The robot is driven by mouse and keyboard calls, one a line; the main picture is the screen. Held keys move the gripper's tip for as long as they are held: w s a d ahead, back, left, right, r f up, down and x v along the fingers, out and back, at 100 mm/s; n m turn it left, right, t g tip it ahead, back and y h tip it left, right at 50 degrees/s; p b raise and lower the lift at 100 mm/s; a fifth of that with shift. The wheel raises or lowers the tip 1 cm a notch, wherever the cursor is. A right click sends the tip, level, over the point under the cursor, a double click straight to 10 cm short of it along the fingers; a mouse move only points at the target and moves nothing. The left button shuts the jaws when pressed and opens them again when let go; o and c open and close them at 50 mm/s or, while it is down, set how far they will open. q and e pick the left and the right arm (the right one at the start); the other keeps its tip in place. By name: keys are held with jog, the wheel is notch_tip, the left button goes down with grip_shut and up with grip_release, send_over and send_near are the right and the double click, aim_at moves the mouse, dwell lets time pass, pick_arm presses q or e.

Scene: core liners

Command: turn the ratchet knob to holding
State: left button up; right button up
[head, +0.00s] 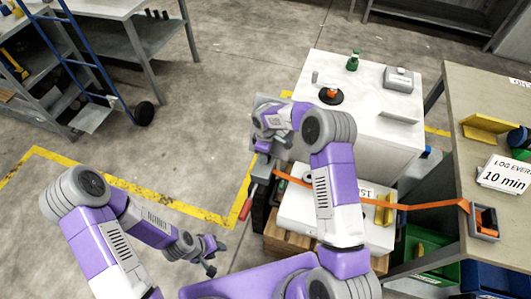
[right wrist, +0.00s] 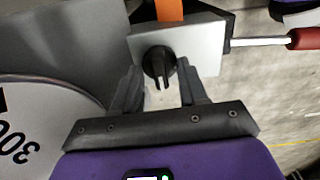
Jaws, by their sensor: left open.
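The ratchet knob (right wrist: 159,64) is a round black dial with a raised grip bar. It sits on a silver ratchet block (right wrist: 205,48) in the right wrist view. My right gripper (right wrist: 158,80) is open, its two dark fingers apart on either side of the knob's lower edge. I cannot tell if they touch it. A red-handled lever (right wrist: 302,38) sticks out right of the block. In the head view my right gripper is largely hidden by its own arm. My left gripper (head: 207,254) is open and empty at the lower middle, away from the ratchet.
An orange strap (head: 415,206) runs from the ratchet area to the bench (head: 455,110) at right. A white cabinet (head: 365,130) stands behind my right arm. A blue-framed cart (head: 85,60) stands at upper left. The floor inside the yellow line is mostly clear.

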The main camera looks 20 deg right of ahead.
notch_tip(320, 180, up, 8)
jog(key=shift+f+p, duration=0.2)
jog(key=shift+p, duration=0.75)
pick_arm(q)
notch_tip(320, 180, up, 2)
